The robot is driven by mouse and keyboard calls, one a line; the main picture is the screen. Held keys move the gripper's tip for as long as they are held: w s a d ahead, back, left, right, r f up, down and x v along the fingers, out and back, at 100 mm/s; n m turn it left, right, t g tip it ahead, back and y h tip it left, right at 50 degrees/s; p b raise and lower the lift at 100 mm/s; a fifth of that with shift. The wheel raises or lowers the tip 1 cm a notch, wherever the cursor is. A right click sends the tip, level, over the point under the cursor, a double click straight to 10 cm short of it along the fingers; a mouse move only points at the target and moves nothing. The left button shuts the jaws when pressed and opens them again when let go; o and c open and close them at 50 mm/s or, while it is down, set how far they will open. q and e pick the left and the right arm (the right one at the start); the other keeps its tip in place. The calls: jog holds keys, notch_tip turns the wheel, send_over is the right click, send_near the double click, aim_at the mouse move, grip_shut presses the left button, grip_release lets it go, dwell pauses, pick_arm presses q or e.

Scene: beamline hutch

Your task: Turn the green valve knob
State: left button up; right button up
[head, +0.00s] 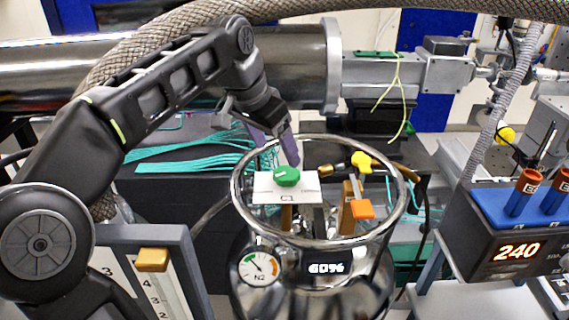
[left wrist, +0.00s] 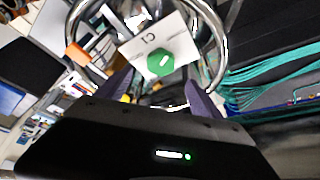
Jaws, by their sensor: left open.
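The green valve knob (head: 287,176) sits on a white plate (head: 268,190) inside the metal ring on top of a shiny steel dewar (head: 300,285). My left gripper (head: 288,150) is just behind and above the knob in the head view, pointing down. In the left wrist view, the knob (left wrist: 160,62) shows a white mark and lies beyond the two purple fingers (left wrist: 160,90), which are spread apart with nothing between them. The gripper looks apart from the knob. My right gripper is in neither view.
The dewar's ring (head: 240,205) surrounds the knob. Inside it are an orange knob (head: 362,209) and a yellow valve handle (head: 362,161). A steel beam pipe (head: 290,70) runs behind.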

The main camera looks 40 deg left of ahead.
aim_at(287, 172)
pick_arm(q)
jog(key=shift+p+x, duration=0.65)
jog(key=shift+x, duration=3.35)
jog(key=shift+c, duration=0.2)
jog(key=c, duration=1.3)
